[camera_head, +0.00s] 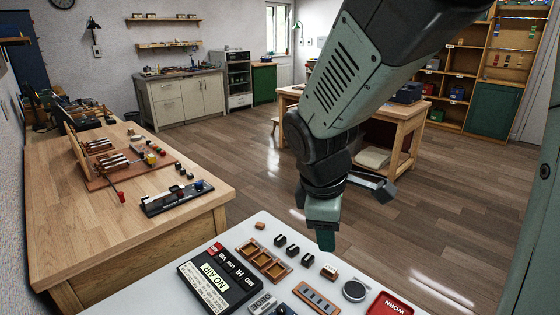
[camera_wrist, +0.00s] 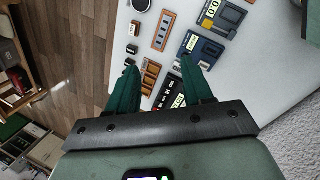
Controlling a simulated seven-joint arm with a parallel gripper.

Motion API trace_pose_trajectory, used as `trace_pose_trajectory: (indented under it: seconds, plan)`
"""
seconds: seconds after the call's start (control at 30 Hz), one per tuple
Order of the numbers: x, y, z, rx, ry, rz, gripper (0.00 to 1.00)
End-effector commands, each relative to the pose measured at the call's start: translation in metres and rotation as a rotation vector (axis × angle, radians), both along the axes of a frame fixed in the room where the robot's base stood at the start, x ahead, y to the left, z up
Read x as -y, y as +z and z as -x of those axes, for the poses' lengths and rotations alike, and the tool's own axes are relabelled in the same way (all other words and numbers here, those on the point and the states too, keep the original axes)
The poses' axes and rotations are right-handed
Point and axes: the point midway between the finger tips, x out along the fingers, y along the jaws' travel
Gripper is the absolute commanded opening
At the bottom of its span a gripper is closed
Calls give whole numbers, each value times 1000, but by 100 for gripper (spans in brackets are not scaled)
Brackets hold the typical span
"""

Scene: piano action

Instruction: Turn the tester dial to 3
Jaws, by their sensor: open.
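My gripper (camera_head: 326,238) hangs over the far edge of the white table in the head view. Its green fingers are apart and empty in the wrist view (camera_wrist: 157,78). No dial with a readable 3 can be made out. A long black device (camera_head: 177,199) with small red and blue parts lies on the wooden bench at left, well away from my gripper; I cannot tell whether it is the tester. A black panel (camera_head: 217,281) with white lettered labels, one reading NO AIR, lies on the white table, below and left of my gripper.
The white table (camera_head: 150,292) also holds a wooden compartment tray (camera_head: 264,261), several small black blocks, a slotted wooden rack (camera_head: 316,298), a round dark tin (camera_head: 354,290) and a red tray marked WORN (camera_head: 389,306). The wooden bench (camera_head: 90,227) carries a piano action model (camera_head: 115,163).

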Motion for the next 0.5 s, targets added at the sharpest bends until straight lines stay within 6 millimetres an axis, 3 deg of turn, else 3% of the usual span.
trace_pose_trajectory:
  seconds: [0.03, 0.3, 0.5]
  plan:
    - [-7, -24, -10, -54, 111, 13, 51]
    - [-53, -133, -39, -231, 724, -5, 51]
    - [-76, -176, -40, -266, 960, -49, 51]
